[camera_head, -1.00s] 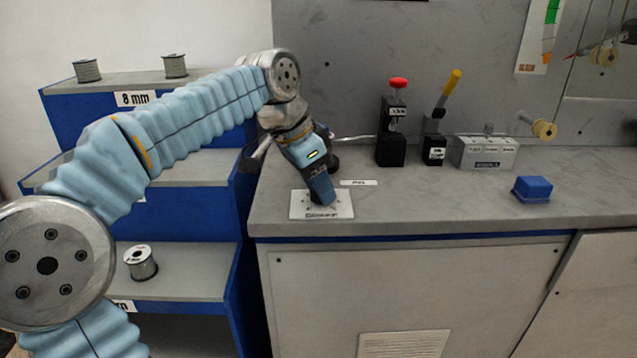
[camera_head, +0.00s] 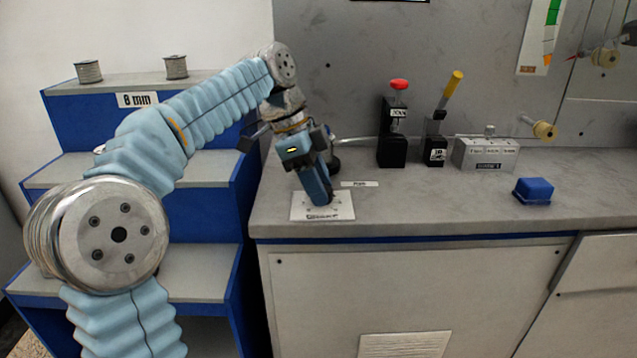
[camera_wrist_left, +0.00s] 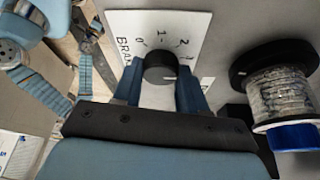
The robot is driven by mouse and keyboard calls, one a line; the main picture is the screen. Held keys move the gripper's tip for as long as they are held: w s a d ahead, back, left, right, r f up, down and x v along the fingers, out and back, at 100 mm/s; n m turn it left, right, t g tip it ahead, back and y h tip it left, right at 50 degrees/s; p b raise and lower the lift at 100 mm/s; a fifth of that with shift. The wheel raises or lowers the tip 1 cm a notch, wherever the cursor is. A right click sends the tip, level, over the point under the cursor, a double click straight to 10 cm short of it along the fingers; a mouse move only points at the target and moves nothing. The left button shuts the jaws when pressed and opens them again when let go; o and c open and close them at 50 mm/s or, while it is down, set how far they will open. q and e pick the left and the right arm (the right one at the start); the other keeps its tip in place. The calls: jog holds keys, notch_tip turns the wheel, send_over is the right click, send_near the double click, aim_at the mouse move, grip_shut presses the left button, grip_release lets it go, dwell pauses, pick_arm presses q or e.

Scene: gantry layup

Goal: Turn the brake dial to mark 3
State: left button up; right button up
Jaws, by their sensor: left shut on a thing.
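The brake dial (camera_wrist_left: 160,68) is a round black knob on a white plate (camera_wrist_left: 138,22) with printed marks; 0, 1 and 2 read clearly, and a partly legible mark sits lower right of 2. A short white line shows on the knob's right side; I cannot tell exactly which mark it lines up with. My left gripper (camera_wrist_left: 160,84) is shut on the dial, one blue finger on each side. In the head view the left gripper (camera_head: 322,199) points down onto the plate (camera_head: 343,208) at the bench's left front, hiding the knob. My right gripper is not in view.
On the grey bench (camera_head: 430,207) stand a red-topped black device (camera_head: 392,145), a yellow-handled lever (camera_head: 449,92), a grey block (camera_head: 485,154) and a blue block (camera_head: 533,190). A wire spool (camera_wrist_left: 280,90) sits close right of the dial. Blue shelves (camera_head: 215,262) stand left.

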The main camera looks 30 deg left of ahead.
pick_arm(q)
jog(key=shift+a, duration=0.1)
dwell(0.3)
jog(key=o, duration=1.1)
jog(key=shift+c, duration=0.2)
